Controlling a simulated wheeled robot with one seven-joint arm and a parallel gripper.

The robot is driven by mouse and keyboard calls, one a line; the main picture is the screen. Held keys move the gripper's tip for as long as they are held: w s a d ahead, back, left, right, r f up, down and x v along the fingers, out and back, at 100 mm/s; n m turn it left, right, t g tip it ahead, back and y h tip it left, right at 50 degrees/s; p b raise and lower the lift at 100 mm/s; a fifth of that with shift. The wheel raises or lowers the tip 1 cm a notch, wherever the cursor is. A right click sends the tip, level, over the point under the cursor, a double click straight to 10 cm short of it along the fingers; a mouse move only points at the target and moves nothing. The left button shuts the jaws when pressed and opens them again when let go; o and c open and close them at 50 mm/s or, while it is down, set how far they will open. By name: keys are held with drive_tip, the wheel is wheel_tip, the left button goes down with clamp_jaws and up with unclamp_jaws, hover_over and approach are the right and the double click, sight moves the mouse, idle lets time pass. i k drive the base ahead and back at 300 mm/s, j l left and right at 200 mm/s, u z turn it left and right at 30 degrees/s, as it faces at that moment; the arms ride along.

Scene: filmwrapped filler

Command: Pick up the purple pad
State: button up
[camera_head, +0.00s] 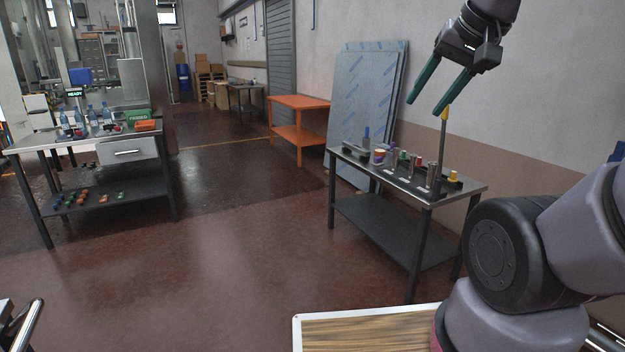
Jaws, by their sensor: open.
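My gripper (424,108), with two dark green fingers, is open and empty at the upper right. It points down and left, above the small metal table (465,188) in the picture. I cannot make out a clear purple pad. A small tub (378,157) with purple and yellow colouring stands on that table, but it does not look like a pad. Small coloured pieces (72,200) lie on the lower shelf of the left workbench, too small to tell apart.
A tall yellow-topped rod (443,140) rises from the small table, close to my right fingertip in the picture. Wrapped sheets (365,95) lean on the wall behind. An orange table (298,102) and left workbench (60,143) stand farther off. The middle floor is clear.

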sight(377, 161)
drive_tip(key=i+u, duration=0.15)
drive_tip(key=i, duration=0.85)
drive_tip(key=i+u, duration=0.2)
drive_tip(key=i, duration=0.8)
drive_tip(key=i+z, duration=0.45)
drive_tip(key=i+j+z, duration=0.15)
drive_tip(key=i+z, duration=0.25)
drive_tip(key=i, duration=0.25)
drive_tip(key=i+z, duration=0.55)
drive_tip(key=z, duration=0.15)
drive_tip(key=i+j+z, duration=0.3)
